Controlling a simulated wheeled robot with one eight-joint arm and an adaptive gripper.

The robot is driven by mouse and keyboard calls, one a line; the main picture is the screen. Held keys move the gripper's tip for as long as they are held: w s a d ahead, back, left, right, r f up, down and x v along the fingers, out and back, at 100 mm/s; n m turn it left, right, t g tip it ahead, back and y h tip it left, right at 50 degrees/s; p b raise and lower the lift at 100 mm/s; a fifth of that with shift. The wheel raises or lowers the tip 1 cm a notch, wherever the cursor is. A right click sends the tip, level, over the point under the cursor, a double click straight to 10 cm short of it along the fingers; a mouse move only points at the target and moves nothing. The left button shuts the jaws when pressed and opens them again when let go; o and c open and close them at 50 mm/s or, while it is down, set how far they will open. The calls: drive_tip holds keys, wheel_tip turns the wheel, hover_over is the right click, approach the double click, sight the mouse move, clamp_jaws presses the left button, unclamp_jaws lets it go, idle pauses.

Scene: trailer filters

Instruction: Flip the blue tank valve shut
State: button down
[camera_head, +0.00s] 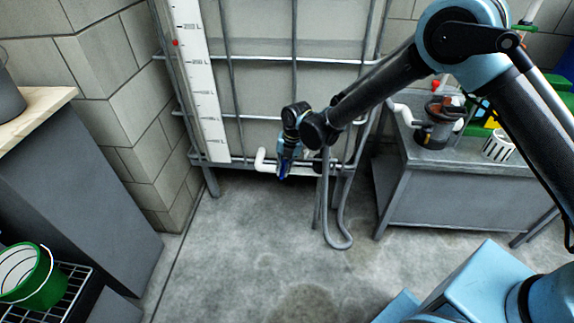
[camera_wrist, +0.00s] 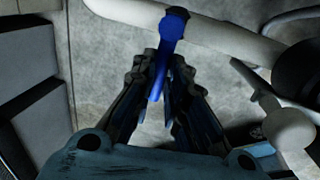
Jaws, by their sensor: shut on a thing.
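The blue tank valve handle (camera_wrist: 164,52) is in the upper middle of the wrist view, with its top on a white pipe (camera_wrist: 222,32) and its lower part between my fingers. My gripper (camera_wrist: 168,82) is shut on the blue handle. In the head view my gripper (camera_head: 286,172) is low at the front of the caged tank (camera_head: 262,105), beside the white outlet pipe (camera_head: 263,161). A bit of the blue handle (camera_head: 283,170) shows there. My wrist and fingers hide most of the valve in that view.
A grey hose (camera_head: 340,240) hangs in a loop to the floor right of the gripper. A metal bench (camera_head: 440,155) with a filter housing (camera_head: 437,125) stands at the right. A grey cabinet (camera_head: 75,190) and green bucket (camera_head: 38,282) are at the left. The middle floor is open.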

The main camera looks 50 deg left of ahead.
idle(0.3)
drive_tip(key=c, duration=1.6)
unclamp_jaws()
drive_tip(key=shift+w+r, duration=0.1)
wheel_tip(320, 180, up, 12)
drive_tip(key=w+d, duration=0.1)
drive_tip(key=shift+w+d+f, duration=0.2)
drive_tip(key=shift+w+d, duration=0.1)
drive_tip(key=shift+w, duration=0.1)
